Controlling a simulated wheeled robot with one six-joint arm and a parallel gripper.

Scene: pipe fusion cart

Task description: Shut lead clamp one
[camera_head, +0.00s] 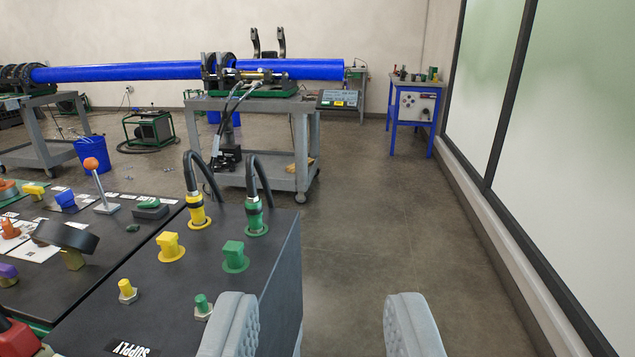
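My gripper (320,312) is in the low middle of the view, its two grey padded fingers wide apart with nothing between them. A grey cart (245,105) stands in the middle distance. On it, black ring clamps (209,72) sit around a long blue pipe (310,69). I cannot tell which part is lead clamp one, nor whether these clamps are shut. My gripper is well short of that cart.
A black panel (200,270) marked SUPPLY is close at left, with a yellow connector (197,210), a green connector (254,215) and black hoses. A blue stand (412,105) is at back right. A windowed wall (560,120) bounds the right. The floor ahead is clear.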

